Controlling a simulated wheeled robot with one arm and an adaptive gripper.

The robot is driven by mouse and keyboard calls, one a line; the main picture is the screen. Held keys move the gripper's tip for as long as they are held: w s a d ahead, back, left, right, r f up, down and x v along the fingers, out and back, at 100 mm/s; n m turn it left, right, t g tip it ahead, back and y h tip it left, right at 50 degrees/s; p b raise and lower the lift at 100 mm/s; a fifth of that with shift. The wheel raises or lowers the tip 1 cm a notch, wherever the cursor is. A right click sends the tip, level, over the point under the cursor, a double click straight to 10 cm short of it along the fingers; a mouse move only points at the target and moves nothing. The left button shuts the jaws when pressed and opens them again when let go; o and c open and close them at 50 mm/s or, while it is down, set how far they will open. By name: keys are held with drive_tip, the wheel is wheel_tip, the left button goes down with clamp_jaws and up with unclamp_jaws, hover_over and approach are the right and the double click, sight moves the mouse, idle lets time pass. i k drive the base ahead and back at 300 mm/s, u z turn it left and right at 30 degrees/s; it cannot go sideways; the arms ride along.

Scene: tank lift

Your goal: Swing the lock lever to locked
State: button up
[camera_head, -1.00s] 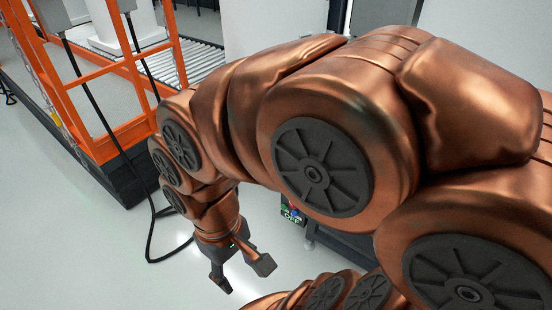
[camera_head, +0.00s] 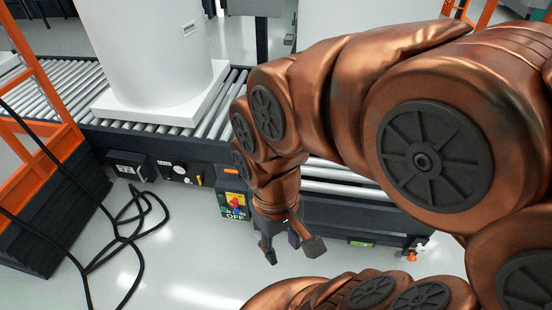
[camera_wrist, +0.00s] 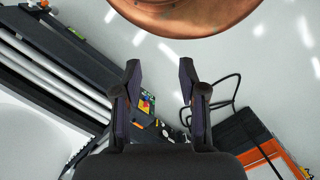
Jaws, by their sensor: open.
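My gripper (camera_head: 291,251) hangs open and empty in front of the conveyor's side; in the wrist view its two fingers (camera_wrist: 159,66) stand apart with bare floor between their tips. A red and yellow switch (camera_head: 236,203) on a panel marked OFF sits on the conveyor frame, just left of my gripper. The same switch panel shows beside the left finger in the wrist view (camera_wrist: 146,101). A small orange part (camera_head: 411,256) shows low at the conveyor's right end, by a green label. I cannot tell which part is the lock lever.
A white tank (camera_head: 140,50) stands on a white base on the roller conveyor (camera_head: 60,97). A control box (camera_head: 130,165) is on the frame. Black cables (camera_head: 125,225) lie on the floor near an orange-railed dark block (camera_head: 45,215). My arm hides much of the right.

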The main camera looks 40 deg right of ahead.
sight(230, 171)
drive_tip(key=z, duration=0.6)
drive_tip(key=k, duration=0.35)
drive_tip(key=u, duration=0.8)
drive_tip(key=i, duration=1.5)
drive_tip(key=z, duration=0.35)
